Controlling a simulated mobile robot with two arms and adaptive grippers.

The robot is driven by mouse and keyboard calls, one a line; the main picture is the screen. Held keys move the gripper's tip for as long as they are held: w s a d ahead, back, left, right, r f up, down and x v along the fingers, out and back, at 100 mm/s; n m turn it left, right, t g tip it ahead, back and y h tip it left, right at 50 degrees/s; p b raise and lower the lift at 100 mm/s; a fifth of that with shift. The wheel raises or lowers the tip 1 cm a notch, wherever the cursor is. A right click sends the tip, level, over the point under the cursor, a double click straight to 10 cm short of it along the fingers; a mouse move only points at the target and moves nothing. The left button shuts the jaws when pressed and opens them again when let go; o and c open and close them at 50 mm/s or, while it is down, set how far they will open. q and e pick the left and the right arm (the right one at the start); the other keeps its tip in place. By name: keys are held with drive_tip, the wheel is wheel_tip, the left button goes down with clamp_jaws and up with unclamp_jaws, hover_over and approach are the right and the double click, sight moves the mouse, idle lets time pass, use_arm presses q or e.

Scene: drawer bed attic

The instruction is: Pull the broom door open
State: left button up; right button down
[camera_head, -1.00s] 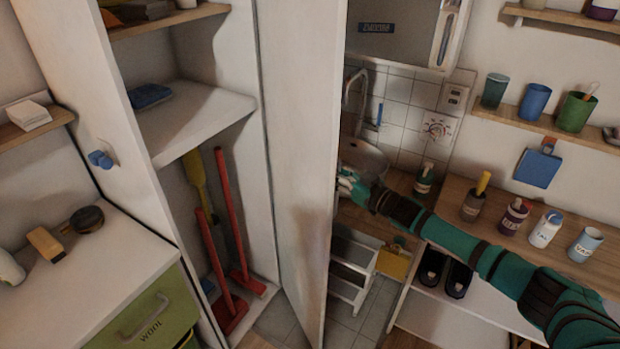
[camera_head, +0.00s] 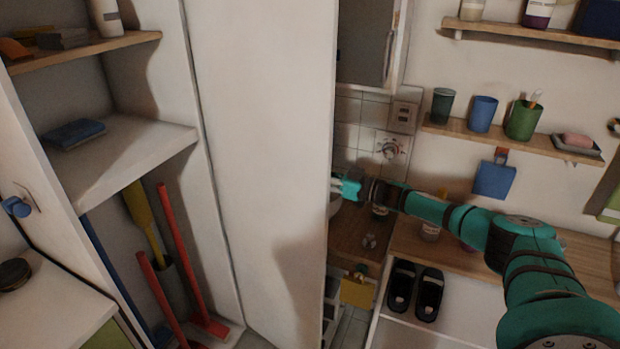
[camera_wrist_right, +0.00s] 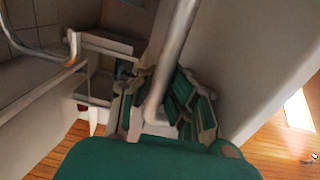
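The broom door (camera_head: 265,150) is a tall white panel, standing open beside the broom closet (camera_head: 95,190). Its inner side faces the head camera. My right gripper (camera_head: 345,187) is at the far side of the door by its free edge; the door partly hides its fingers. In the right wrist view, the pale metal bar of the door handle (camera_wrist_right: 177,50) runs down between the fingers of my right gripper (camera_wrist_right: 162,95). The fingers sit close on both sides of it and look shut on it. My left gripper is not in view.
The closet holds a red broom (camera_head: 180,250), a yellow-handled tool (camera_head: 143,215) and a blue folded cloth (camera_head: 75,134). Right of the door are a wooden counter (camera_head: 560,270), black shoes (camera_head: 415,290) below it, and a cup shelf (camera_head: 460,131) above. A step stool (camera_wrist_right: 100,75) stands behind the door.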

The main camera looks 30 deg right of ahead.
drive_tip(key=shift+s+d+f, duration=0.15)
drive_tip(key=shift+d+f, duration=0.2)
drive_tip(key=c, duration=1.5)
unclamp_jaws()
drive_tip(key=shift+s+d+r, duration=0.25)
drive_tip(key=shift+s+d, duration=0.1)
drive_tip(key=shift+d, duration=0.05)
drive_tip(key=shift+o, duration=1.1)
drive_tip(key=v, duration=1.1)
drive_tip(key=shift+s, duration=0.2)
drive_tip(key=shift+a, duration=0.15)
